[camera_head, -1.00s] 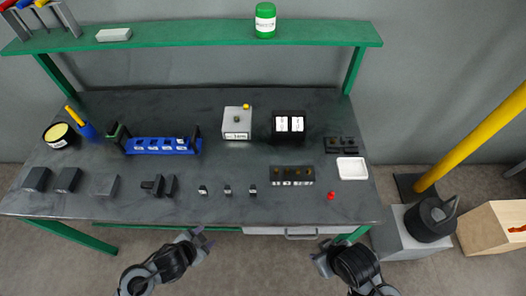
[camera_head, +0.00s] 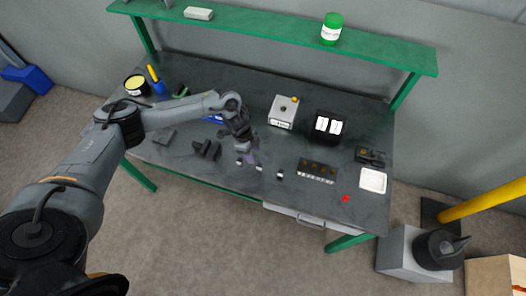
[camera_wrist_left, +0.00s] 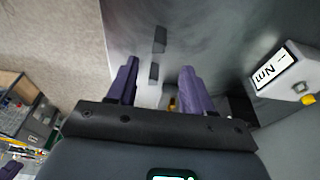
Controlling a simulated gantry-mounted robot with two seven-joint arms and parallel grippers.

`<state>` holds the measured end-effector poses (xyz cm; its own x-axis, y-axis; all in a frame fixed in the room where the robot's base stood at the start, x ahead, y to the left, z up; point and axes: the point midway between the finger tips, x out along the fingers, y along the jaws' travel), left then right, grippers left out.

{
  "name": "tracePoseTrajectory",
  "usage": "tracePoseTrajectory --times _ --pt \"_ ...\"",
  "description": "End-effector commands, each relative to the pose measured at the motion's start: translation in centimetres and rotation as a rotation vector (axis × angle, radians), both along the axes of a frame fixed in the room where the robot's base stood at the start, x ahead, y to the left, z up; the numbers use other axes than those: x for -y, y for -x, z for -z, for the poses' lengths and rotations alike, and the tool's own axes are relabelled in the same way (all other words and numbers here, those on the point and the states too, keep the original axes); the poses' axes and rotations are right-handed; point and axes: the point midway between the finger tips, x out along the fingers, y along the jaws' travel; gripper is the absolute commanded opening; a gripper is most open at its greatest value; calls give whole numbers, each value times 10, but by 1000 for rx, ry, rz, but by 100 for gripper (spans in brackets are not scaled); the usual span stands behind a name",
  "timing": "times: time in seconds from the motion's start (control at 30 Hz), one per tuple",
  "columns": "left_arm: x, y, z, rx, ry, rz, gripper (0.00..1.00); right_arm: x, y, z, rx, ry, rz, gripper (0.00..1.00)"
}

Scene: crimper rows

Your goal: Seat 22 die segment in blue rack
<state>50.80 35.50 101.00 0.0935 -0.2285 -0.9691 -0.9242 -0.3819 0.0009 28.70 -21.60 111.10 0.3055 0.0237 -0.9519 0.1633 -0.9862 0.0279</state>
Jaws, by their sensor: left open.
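The blue rack (camera_head: 213,119) is at the back left of the bench in the head view, mostly hidden behind my left arm. Small dark die segments with white labels stand in a row near the front: one (camera_head: 240,161), one (camera_head: 260,168) and one (camera_head: 280,175). Their numbers are too small to read, so I cannot tell which is 22. My left gripper (camera_head: 252,160) is open, pointing down above this row. In the left wrist view its purple fingers (camera_wrist_left: 160,88) stand apart, with small dark and yellowish shapes beyond them. My right gripper is out of view.
A grey box (camera_head: 283,111) with a yellow button and a black box (camera_head: 325,127) stand behind the row. A black block with holes (camera_head: 317,171), a white tray (camera_head: 372,180) and a red item (camera_head: 346,198) are to the right. Dark blocks (camera_head: 206,150) lie left of the gripper.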

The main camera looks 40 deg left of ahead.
Motion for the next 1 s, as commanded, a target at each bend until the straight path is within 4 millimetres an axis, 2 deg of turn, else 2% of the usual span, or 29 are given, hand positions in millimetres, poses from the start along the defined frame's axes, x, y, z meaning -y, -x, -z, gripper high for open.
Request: tracePoseTrajectory --times 0.37,0.7,1.0 --pt "5 -2 26 1 0 1 51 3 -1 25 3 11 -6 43" --pt "14 -6 64 1 -1 2 51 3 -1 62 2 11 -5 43" --pt "22 -9 93 1 1 1 51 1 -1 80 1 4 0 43"
